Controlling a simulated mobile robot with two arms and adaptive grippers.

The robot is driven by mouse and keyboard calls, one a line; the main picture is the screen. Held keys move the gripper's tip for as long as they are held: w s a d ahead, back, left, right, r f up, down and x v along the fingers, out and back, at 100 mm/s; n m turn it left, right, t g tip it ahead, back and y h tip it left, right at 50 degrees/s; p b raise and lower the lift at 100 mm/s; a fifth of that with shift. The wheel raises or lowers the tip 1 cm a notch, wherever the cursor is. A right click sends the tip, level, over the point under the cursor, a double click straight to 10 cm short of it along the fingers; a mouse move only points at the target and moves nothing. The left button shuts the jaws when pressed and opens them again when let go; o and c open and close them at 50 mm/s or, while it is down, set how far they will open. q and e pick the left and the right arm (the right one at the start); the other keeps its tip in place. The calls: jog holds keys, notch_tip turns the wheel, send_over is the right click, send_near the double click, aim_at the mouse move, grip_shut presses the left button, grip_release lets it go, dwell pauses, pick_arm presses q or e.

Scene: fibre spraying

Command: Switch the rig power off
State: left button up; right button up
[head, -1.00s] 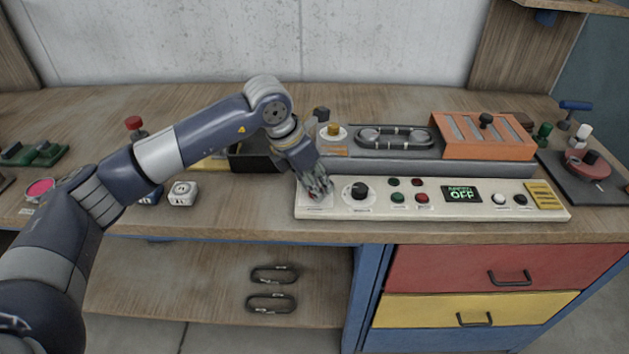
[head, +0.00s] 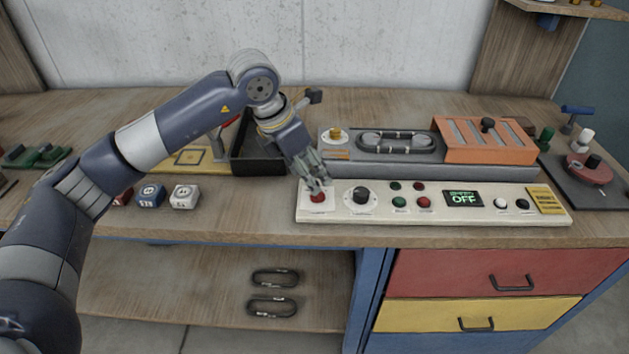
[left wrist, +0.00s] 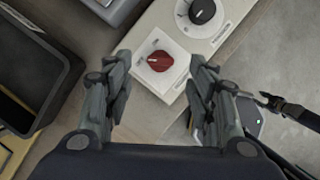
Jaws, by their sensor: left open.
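The cream control panel (head: 450,212) lies along the front of the bench. At its left end is a red rotary knob (head: 318,197) on a white square plate; the knob also shows in the left wrist view (left wrist: 160,61). A small display (head: 463,198) on the panel reads OFF. My left gripper (head: 319,183) is just above and behind the red knob. In the left wrist view its fingers (left wrist: 158,85) are apart, with the knob ahead between their tips and nothing held.
A black dial (head: 361,195) sits right of the red knob, then several small buttons. A grey fixture (head: 395,150) and an orange slotted cover (head: 485,140) stand behind the panel.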

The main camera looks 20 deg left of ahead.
pick_arm(q)
jog(key=v, duration=0.6)
jog(key=shift+r, duration=0.25)
jog(key=shift+s, duration=0.15)
